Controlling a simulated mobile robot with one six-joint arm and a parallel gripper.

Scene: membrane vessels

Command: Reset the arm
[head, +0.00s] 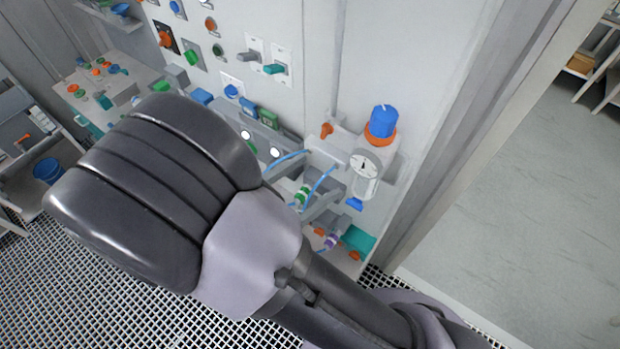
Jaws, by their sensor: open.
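My arm fills the lower left and middle of the head view. A large dark ribbed part is at the left, with a light grey joint beside it and dark links running to the lower right. My gripper is not in view, so its jaws and anything near them cannot be seen. The arm hides part of the panel's lower left and of the grating floor.
A grey wall panel (398,50) carries knobs, switches and a gauge (367,170) under a blue-capped fitting (381,122). Blue tubes (319,185) run below it. A blue bucket (47,171) stands at left. Pale floor (530,220) at right is clear.

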